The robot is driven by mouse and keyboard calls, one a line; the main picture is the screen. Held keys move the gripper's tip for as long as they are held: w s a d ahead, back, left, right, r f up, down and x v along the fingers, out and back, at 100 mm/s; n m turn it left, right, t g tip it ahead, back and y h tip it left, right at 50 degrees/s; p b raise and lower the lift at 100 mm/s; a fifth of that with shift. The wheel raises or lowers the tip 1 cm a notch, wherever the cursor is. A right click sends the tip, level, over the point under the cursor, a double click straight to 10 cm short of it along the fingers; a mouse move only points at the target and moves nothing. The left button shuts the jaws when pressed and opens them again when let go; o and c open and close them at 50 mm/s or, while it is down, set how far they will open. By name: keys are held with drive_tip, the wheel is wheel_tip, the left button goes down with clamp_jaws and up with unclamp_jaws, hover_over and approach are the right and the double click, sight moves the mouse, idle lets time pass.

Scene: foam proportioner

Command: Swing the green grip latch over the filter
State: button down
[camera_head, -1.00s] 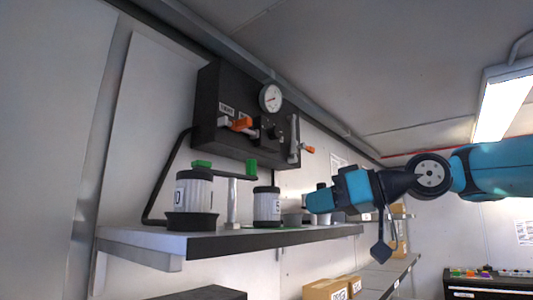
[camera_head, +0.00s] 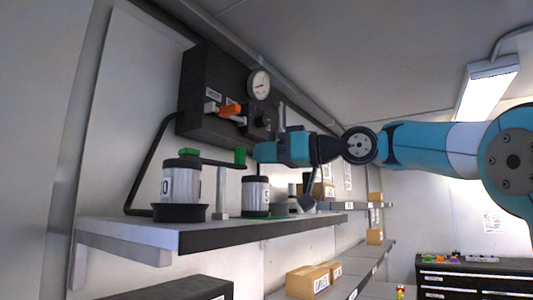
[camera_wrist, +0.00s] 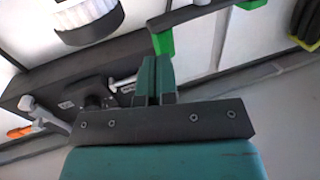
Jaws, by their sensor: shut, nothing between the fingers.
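The latch is a dark flat bar with a green grip (camera_head: 240,157) hanging at its right end and a green block (camera_head: 189,153) at its left end. A smaller filter (camera_head: 255,193) stands right of the metal post, below the grip. My gripper (camera_head: 257,152) is shut and empty, with its tip close to the right side of the grip. In the wrist view the grip (camera_wrist: 163,42) lies just past the closed fingertips (camera_wrist: 154,68); I cannot tell whether they touch.
A dark panel (camera_head: 205,85) with a gauge (camera_head: 259,84) and an orange-handled valve (camera_head: 230,110) is on the wall behind. The shelf (camera_head: 210,232) carries the filters. Boxes (camera_head: 307,281) sit on a lower shelf. The space right of the shelf is open.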

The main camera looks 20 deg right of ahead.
drive_tip(key=shift+x, duration=0.8)
drive_tip(key=shift+a, duration=0.1)
drive_tip(key=shift+w+a, duration=0.15)
drive_tip(key=shift+w, duration=0.4)
drive_tip(key=shift+r, duration=0.15)
